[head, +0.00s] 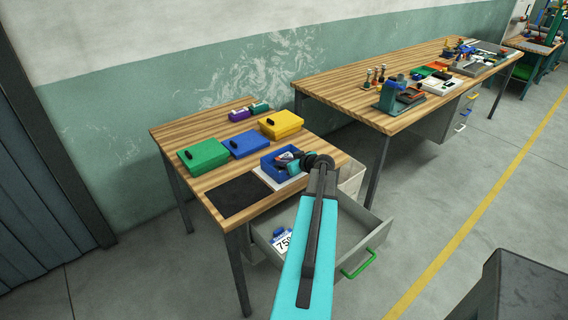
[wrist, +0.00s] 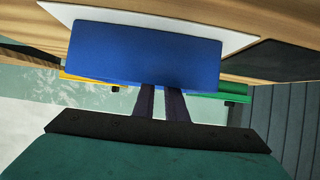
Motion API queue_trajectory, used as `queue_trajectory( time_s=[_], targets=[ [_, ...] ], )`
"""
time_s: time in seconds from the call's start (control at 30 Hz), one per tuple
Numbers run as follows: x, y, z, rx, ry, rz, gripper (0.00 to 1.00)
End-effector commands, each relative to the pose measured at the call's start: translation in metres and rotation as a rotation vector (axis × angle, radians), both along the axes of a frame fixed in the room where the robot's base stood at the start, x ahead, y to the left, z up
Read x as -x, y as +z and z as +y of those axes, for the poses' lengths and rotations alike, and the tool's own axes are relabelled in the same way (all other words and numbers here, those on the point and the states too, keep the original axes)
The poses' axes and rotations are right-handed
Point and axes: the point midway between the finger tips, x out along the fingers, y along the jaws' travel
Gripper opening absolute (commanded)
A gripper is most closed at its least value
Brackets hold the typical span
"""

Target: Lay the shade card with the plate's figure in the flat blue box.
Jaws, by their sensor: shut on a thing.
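A blue lidded box (head: 246,143) with a black handle stands on the near table between a green and a yellow one. An open blue box (head: 268,165) stands at the table's right on a white board (head: 285,182). My gripper (head: 290,159) is at this open box; small dark, red and pale shapes show there, too small to tell. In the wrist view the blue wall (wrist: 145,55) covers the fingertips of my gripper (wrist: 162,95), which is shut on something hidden. A plate (head: 283,242) with partly readable dark figures, seemingly 75 and more, lies in the open drawer. No figure on a shade card is readable.
A green box (head: 203,155) and a yellow box (head: 281,124) flank the blue lidded one. A black mat (head: 240,196) lies bare at the front left. The grey drawer (head: 345,245) sticks out under the table. A second, cluttered bench (head: 345,88) stands behind right.

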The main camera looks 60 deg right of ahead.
Motion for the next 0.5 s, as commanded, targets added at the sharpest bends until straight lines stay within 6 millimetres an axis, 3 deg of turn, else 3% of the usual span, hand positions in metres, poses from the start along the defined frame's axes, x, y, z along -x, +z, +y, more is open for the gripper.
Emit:
queue_trajectory(
  time_s=[0.1,0.13,0.23,0.5],
  targets=[
    [-0.0001,0.0000,0.0001,0.000,0.000,0.000,0.00],
    [-0.0001,0.0000,0.0001,0.000,0.000,0.000,0.15],
    [-0.0001,-0.0001,0.0002,0.000,0.000,0.000,0.30],
    [-0.0002,-0.0002,0.0002,0.000,0.000,0.000,0.30]
  ],
)
